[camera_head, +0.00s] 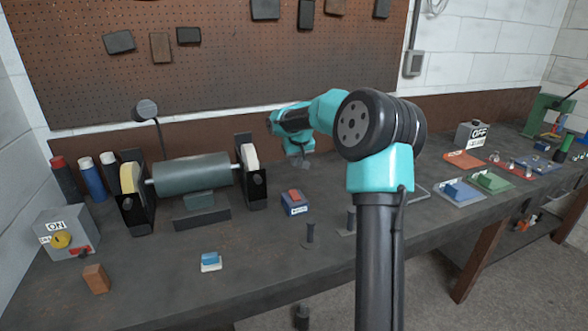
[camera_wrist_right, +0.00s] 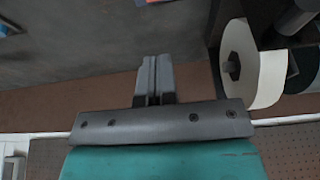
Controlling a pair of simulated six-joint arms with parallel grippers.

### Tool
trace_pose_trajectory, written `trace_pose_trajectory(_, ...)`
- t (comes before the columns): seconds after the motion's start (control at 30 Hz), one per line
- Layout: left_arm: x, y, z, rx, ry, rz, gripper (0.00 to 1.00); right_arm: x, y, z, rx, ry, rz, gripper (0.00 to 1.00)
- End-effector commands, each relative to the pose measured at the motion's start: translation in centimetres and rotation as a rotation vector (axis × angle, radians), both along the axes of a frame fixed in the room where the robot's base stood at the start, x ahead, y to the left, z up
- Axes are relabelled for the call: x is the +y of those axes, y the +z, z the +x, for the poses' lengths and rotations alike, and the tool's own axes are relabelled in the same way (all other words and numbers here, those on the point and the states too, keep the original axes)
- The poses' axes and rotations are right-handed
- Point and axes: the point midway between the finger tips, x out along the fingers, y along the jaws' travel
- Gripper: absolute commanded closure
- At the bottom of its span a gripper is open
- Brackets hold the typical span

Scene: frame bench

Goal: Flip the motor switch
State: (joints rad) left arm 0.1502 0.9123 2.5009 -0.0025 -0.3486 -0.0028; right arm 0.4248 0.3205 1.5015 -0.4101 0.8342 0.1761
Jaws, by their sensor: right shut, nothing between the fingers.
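A small blue box with a red rocker on top (camera_head: 293,203) stands on the bench right of the grinder; its label is too small to read. I cannot tell for certain that it is the motor switch. A grey box with a yellow knob, a red part and an ON sign (camera_head: 70,235) stands at the left. A grey box with an OFF sign (camera_head: 472,135) stands at the back right. My right gripper (camera_head: 303,163) is shut and empty, above the bench behind the blue box. Its closed fingers also show in the wrist view (camera_wrist_right: 155,75). My left gripper is not in view.
The bench grinder (camera_head: 192,175) stands at left centre; its white wheel (camera_wrist_right: 255,65) is beside my fingers in the wrist view. A blue-and-white block (camera_head: 211,261), a brown block (camera_head: 96,279) and short dark pegs (camera_head: 310,234) are at the front. The front middle is mostly clear.

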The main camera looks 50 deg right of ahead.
Motion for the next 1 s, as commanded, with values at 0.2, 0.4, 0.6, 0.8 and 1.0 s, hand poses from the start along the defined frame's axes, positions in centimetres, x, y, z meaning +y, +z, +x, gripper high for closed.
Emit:
trace_pose_trajectory(0.2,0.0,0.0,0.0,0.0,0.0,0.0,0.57,-0.5,-3.0,0.9,0.003,-0.001,0.002,1.0)
trace_pose_trajectory(0.4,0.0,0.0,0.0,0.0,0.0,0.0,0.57,-1.0,-6.2,2.0,0.003,-0.001,0.002,1.0)
trace_pose_trajectory(0.6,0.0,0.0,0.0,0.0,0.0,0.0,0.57,-1.5,-9.3,3.0,0.003,0.0,0.001,1.0)
trace_pose_trajectory(0.8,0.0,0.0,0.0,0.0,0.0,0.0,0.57,-1.6,-11.7,3.3,0.002,0.0,0.001,1.0)
trace_pose_trajectory(1.0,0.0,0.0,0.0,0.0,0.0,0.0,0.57,-1.7,-12.5,3.5,0.0,0.0,0.0,1.0)
